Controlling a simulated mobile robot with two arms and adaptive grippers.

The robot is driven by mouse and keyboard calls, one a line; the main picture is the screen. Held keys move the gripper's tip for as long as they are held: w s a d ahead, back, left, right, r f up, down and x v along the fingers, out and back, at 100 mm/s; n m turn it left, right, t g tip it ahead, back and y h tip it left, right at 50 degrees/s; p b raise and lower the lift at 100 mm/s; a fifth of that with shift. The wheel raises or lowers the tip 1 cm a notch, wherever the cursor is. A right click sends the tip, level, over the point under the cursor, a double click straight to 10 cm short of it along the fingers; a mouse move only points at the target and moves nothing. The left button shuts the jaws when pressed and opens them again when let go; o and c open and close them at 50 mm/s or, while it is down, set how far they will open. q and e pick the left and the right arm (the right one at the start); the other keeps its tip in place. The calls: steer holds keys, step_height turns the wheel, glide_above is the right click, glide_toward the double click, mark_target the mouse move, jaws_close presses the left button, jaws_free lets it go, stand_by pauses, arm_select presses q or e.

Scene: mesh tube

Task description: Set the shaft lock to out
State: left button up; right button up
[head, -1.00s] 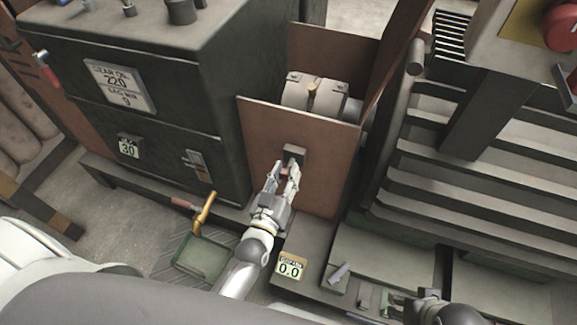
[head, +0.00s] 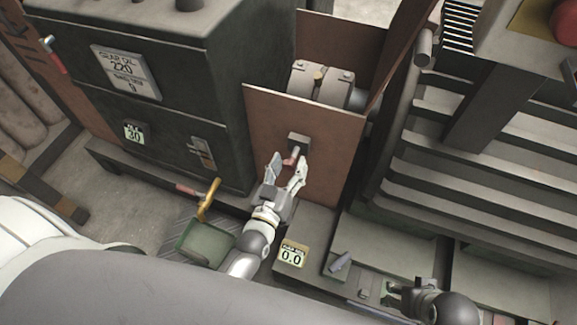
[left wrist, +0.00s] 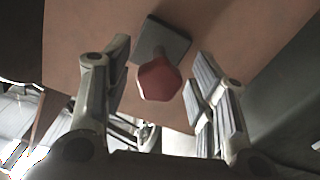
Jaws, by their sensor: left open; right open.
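The shaft lock shows as a red knob (left wrist: 158,79) on a grey square plate (left wrist: 163,42) on the brown guard panel in the left wrist view. In the head view the plate (head: 299,141) is on the front of the panel (head: 262,125), with the red knob (head: 291,158) just below it. My left gripper (head: 287,169) is open, its fingers on either side of the knob and apart from it; in the left wrist view the knob lies between the two fingers. My right gripper (head: 397,297) is at the bottom right of the head view, open and partly cut off by the arm.
A dark gearbox cabinet (head: 175,140) with a "GEAR OIL 220" plate stands left of the panel. Ribbed grey machinery (head: 470,160) fills the right.

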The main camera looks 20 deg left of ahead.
arm_select(q)
steer(key=s, duration=1.2)
steer(key=shift+a, duration=0.2)
